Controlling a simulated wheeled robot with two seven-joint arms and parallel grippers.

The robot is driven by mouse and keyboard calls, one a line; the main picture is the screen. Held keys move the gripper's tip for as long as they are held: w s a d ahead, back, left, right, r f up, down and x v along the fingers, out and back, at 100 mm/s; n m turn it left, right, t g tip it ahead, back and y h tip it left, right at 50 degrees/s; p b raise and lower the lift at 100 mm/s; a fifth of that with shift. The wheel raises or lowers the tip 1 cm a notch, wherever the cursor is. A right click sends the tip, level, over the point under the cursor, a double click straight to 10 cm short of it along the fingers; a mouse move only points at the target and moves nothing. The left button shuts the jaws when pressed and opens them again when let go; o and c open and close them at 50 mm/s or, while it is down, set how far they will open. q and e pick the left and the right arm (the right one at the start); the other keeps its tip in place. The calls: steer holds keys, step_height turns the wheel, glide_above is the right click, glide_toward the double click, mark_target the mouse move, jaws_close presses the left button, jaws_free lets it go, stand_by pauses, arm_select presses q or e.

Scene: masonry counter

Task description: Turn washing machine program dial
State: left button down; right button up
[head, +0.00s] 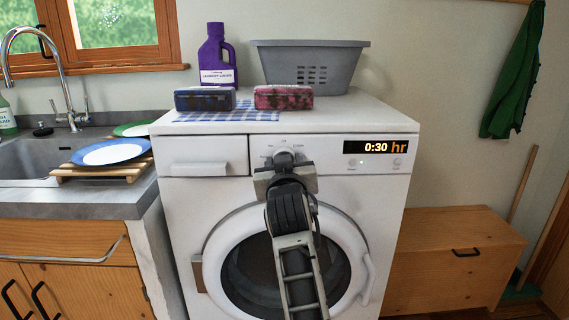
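The white washing machine (190,210) stands in the middle of the head view. Its round program dial (284,153) is on the front panel, and only its upper part shows. My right gripper (284,166) is right in front of the dial, at its lower edge, with the arm coming up from the bottom. The gripper body hides its fingertips, so I cannot tell whether they touch or hold the dial. The display (380,147) reads 0:30 hr. My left gripper is not in view.
A purple detergent bottle (216,57), a grey basket (310,65) and two patterned boxes (204,99) (283,97) stand on top of the machine. A sink counter with plates (110,152) is at the left. A wooden chest (455,255) is at the right.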

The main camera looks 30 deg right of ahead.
steer(key=shift+f+m, duration=0.1)
steer(key=shift+m, duration=0.5)
steer(key=o, duration=1)
